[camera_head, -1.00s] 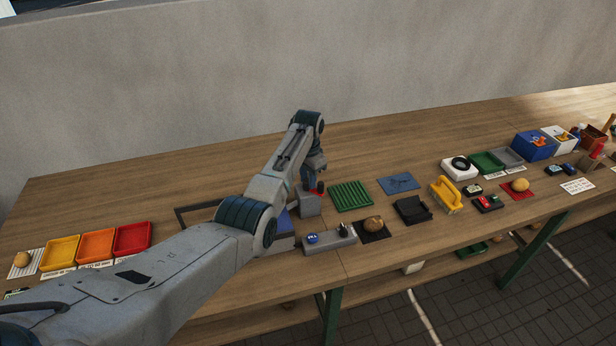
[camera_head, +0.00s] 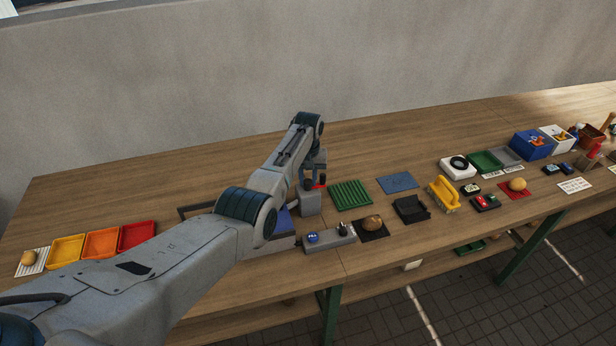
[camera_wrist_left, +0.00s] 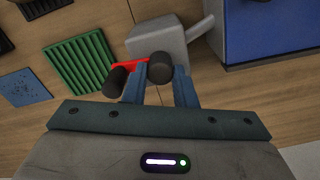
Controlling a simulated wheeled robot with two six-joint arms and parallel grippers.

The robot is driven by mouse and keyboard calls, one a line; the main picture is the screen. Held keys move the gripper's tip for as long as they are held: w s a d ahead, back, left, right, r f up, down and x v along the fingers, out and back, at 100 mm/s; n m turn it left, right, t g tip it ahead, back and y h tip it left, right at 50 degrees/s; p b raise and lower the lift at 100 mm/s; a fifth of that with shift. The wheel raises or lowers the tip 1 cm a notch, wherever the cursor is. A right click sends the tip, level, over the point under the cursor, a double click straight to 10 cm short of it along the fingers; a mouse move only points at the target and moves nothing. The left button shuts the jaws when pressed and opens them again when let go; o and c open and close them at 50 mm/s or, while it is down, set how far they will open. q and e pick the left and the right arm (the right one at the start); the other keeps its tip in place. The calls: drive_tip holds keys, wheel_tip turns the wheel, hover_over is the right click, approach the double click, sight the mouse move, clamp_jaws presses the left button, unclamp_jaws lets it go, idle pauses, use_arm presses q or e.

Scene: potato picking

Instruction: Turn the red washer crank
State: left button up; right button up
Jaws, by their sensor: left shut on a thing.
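The red washer crank (camera_head: 321,186) sits on a grey block (camera_head: 309,203) beside the blue washer box (camera_head: 283,221). In the left wrist view, its red arm (camera_wrist_left: 127,63) runs from a dark knob (camera_wrist_left: 116,80) toward a dark round piece between my fingers. My left gripper (camera_wrist_left: 160,80) is shut on that dark round piece, its blue fingers on either side of it. In the head view, my left gripper (camera_head: 309,182) is partly hidden by its own arm. The box is mostly hidden behind the arm. My right gripper is not in view.
A green ridged mat (camera_head: 350,194) lies just right of the crank, with a blue mat (camera_head: 398,182) beyond. Yellow, orange and red trays (camera_head: 137,236) stand at left.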

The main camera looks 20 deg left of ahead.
sight(308, 180)
use_arm(q)
drive_tip(key=shift+n, duration=0.5)
drive_tip(key=o, duration=0.7)
wheel_tip(308, 180, up, 11)
drive_tip(key=b, duration=0.3)
drive_tip(key=shift+f, duration=0.1)
